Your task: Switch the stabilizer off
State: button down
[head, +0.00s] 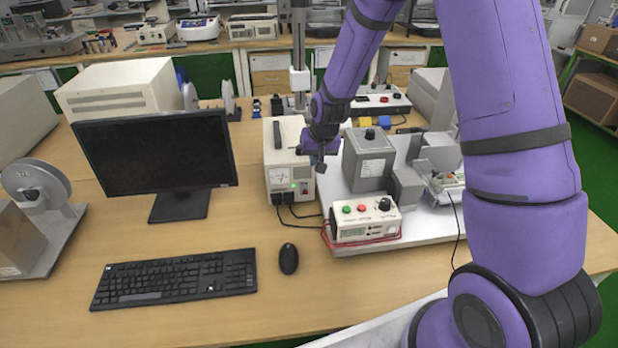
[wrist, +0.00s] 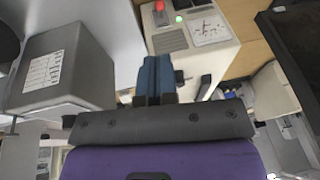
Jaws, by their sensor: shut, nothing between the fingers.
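The stabilizer (head: 279,136) is a cream box with a dial meter on its front, standing on the table right of the monitor. Its green lamp (head: 294,186) is lit. In the wrist view the stabilizer (wrist: 222,58) appears turned over, with the meter (wrist: 204,29), the lit green lamp (wrist: 178,18) and a red switch (wrist: 160,6) at the top edge. The switch's position cannot be told. My gripper (head: 319,173) is shut and empty, at the right of the stabilizer's front; its blue fingers (wrist: 154,68) show together in the wrist view. Contact is not visible.
A grey box (head: 369,162) stands close to the right of my gripper; it also shows in the wrist view (wrist: 62,68). A small cream instrument (head: 363,220) with red leads sits in front. The monitor (head: 155,150), keyboard (head: 175,279) and mouse (head: 288,258) are to the left.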

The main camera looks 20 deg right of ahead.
aim_at(306, 192)
jog(key=x, duration=1.3)
jog(key=shift+a+f, duration=0.1)
jog(key=shift+f, duration=0.3)
jog(key=shift+s+f+t, duration=0.2)
jog(key=shift+t, duration=0.3)
jog(key=shift+s+f, duration=0.1)
jog(key=shift+f, duration=0.05)
jog(key=shift+s+a+f, duration=0.1)
jog(key=shift+s+f, duration=0.15)
jog(key=shift+f, duration=0.25)
jog(key=shift+s+a+f, duration=0.1)
jog(key=shift+s+f, duration=0.2)
jog(key=shift+f, duration=0.2)
jog(key=shift+r, duration=0.25)
jog(key=shift+r, duration=0.6)
